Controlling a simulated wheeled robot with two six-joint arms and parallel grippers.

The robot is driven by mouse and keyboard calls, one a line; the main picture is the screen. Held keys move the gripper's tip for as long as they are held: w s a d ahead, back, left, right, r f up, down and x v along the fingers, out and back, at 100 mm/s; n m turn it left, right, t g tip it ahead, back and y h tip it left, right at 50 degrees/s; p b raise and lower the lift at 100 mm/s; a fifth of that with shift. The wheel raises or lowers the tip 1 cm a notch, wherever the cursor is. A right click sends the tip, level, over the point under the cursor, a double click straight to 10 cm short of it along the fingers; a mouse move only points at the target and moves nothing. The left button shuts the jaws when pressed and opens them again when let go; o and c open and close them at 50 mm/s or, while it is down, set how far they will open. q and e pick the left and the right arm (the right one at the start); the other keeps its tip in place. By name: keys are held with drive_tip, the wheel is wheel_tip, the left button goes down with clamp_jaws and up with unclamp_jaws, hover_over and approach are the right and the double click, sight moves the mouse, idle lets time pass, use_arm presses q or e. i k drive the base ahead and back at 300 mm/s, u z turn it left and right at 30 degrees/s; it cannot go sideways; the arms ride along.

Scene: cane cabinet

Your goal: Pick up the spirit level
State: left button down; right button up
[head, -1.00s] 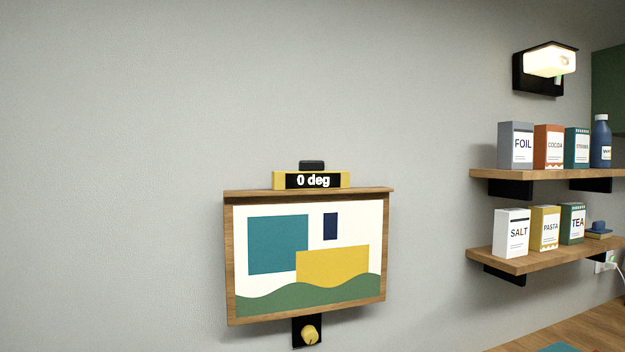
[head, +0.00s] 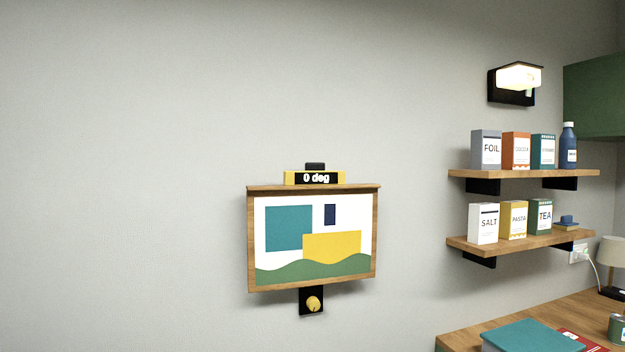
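The spirit level (head: 291,178) is a short yellow bar with a black display reading "0 deg" and a black block on top. It rests on the top ledge of a wood-framed picture (head: 289,228) on the grey wall, near the middle of the head view. The picture shows teal, navy and yellow blocks over a green wave. A yellow knob (head: 314,304) on a black plate sits just below the frame. Neither of my grippers is in the head view.
Two wooden shelves at right, an upper one (head: 580,174) and a lower one (head: 520,246), hold several boxes and a blue bottle (head: 568,146). A lit wall lamp (head: 518,78) hangs above. A wooden counter (head: 470,332) carries a teal book (head: 530,337). The wall left of the picture is bare.

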sight(314, 173)
drive_tip(key=u, duration=0.2)
drive_tip(key=i, duration=0.85)
drive_tip(key=u, duration=0.05)
